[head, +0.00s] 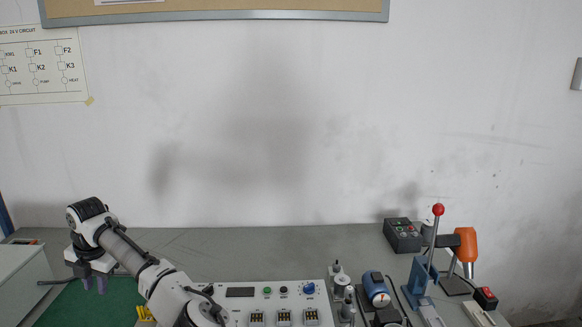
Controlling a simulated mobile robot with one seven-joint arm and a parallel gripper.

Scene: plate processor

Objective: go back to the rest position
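My gripper (95,285) is at the left, at the end of my arm, pointing down above the green mat (110,302). Its two fingertips show as small grey-purple tips with a gap between them, so it looks open. I see nothing held between them. My arm reaches up and left from the bottom of the view.
A light grey box (22,275) stands left of my gripper. A white control panel (268,292) with knobs and switches is right of my arm. Farther right are a blue lever press (420,278) with a red knob, an orange tool (466,246) and a dark button box (402,236). The bench behind is clear.

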